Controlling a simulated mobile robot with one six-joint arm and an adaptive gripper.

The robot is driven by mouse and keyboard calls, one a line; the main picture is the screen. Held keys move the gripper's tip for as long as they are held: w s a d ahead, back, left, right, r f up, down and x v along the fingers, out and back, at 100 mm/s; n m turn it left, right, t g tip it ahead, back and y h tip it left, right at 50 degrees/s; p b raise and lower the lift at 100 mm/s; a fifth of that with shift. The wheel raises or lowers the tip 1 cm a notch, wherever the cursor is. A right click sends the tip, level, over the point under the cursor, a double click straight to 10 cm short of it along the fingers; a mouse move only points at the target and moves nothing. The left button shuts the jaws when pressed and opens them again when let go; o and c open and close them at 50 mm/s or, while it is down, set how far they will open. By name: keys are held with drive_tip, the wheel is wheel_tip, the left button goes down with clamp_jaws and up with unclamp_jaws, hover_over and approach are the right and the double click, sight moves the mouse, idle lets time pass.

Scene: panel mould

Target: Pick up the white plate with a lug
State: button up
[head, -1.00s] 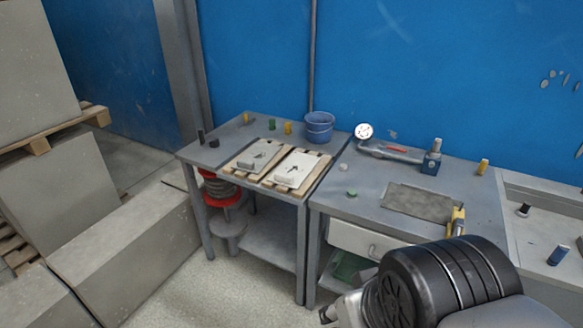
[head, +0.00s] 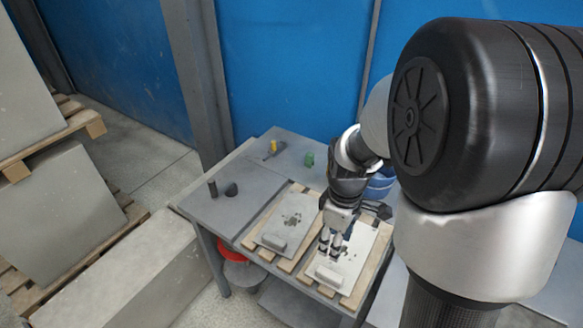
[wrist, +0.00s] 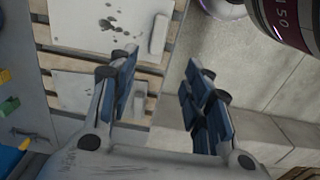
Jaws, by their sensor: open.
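Two pale plates lie side by side on wooden slats on the grey workbench (head: 222,222). The right plate (head: 358,245) is whiter, with dark spots and a raised lug (head: 328,276) near its front edge. The left plate (head: 270,238) is greyer, also spotted, with a similar lug. My gripper (head: 331,252) is open and empty, over the right plate in the head view and hiding part of it. In the wrist view, a spotted plate (wrist: 85,28) shows at the top. Another shows partly behind the left finger of my gripper (wrist: 160,95). Contact cannot be told.
A blue bucket (head: 380,183) stands behind my gripper. Dark cylinders (head: 231,189), a green piece (head: 309,160) and a yellow-handled tool (head: 271,147) stand or lie further back on the bench. Concrete blocks and pallets are at the left.

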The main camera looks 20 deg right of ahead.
drive_tip(key=b, duration=0.4)
hover_over(330, 274)
wheel_tip(330, 274, down, 12)
drive_tip(key=shift+a+r, duration=0.15)
drive_tip(key=shift+r, duration=0.05)
drive_tip(key=shift+f+b, duration=1.65)
drive_tip(key=shift+f, duration=1.45)
drive_tip(key=shift+r, duration=0.1)
clamp_jaws()
